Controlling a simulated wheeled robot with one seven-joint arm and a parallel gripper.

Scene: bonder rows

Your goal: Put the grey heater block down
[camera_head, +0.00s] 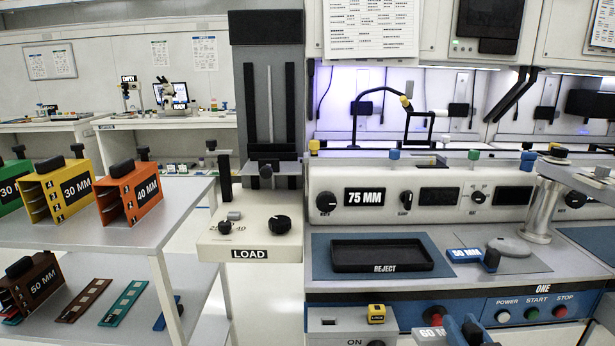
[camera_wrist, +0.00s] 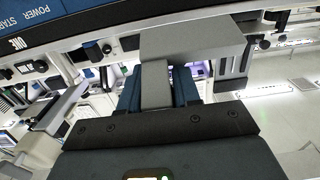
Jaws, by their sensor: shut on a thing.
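My gripper (camera_wrist: 157,88) shows in the wrist view with its two blue fingers shut on a narrow grey part of the grey heater block (camera_wrist: 195,42). The block's wider body lies beyond the fingertips. In the camera_head view, the grey block (camera_head: 431,336) shows at the bottom edge with a partly cut-off label starting "60". My gripper (camera_head: 462,328) is beside it, mostly cut off by the frame. The block appears held in front of the bench; I cannot tell whether it touches anything.
The LOAD unit (camera_head: 250,238) stands left. A grey cart (camera_head: 125,225) carries coloured magazines.

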